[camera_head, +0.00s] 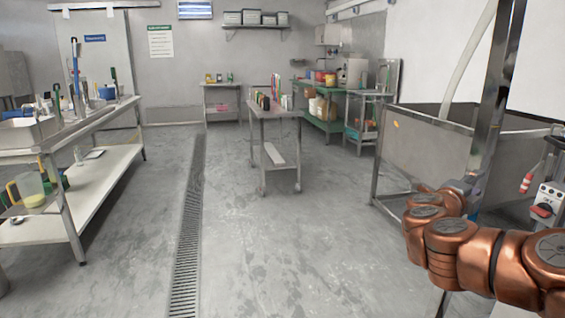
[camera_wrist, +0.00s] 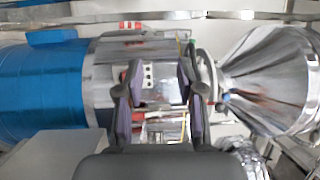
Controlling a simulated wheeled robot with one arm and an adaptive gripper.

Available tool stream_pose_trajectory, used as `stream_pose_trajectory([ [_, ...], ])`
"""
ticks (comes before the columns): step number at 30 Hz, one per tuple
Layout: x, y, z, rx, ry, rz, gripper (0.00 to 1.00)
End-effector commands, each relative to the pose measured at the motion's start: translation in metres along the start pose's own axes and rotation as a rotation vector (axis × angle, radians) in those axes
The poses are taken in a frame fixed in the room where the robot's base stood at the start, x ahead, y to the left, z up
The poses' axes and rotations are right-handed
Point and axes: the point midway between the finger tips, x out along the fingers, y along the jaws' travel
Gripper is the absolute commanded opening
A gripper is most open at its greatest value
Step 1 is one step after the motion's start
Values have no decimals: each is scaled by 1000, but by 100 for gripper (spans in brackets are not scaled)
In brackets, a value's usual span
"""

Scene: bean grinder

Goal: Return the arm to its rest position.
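My copper arm (camera_head: 450,245) reaches in from the right side of the head view. Its far end is partly lost against the metal post there, so the gripper is hard to make out in that view. In the wrist view my gripper (camera_wrist: 160,85) shows two dark fingers with purplish pads. They stand apart with nothing held between them. Beyond them lies the grinder machine, with a blue cylinder (camera_wrist: 45,85) on the left and a shiny metal cone (camera_wrist: 275,75) on the right. How far the fingers are from the machine is not clear.
A metal-walled bin (camera_head: 430,155) and a metal post (camera_head: 493,110) stand close to my arm. A switch box (camera_head: 545,203) is at the right edge. A small trolley (camera_head: 275,125) stands mid-room, a long bench (camera_head: 105,165) at left. The middle floor is clear.

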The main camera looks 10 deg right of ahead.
Motion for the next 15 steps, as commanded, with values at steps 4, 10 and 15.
stream_pose_trajectory([
  [4,-34,-68,65,-51,-262,-60,38],
  [10,-106,-125,144,-176,-618,-130,38],
  [15,-183,-154,188,-321,-900,-183,38],
])
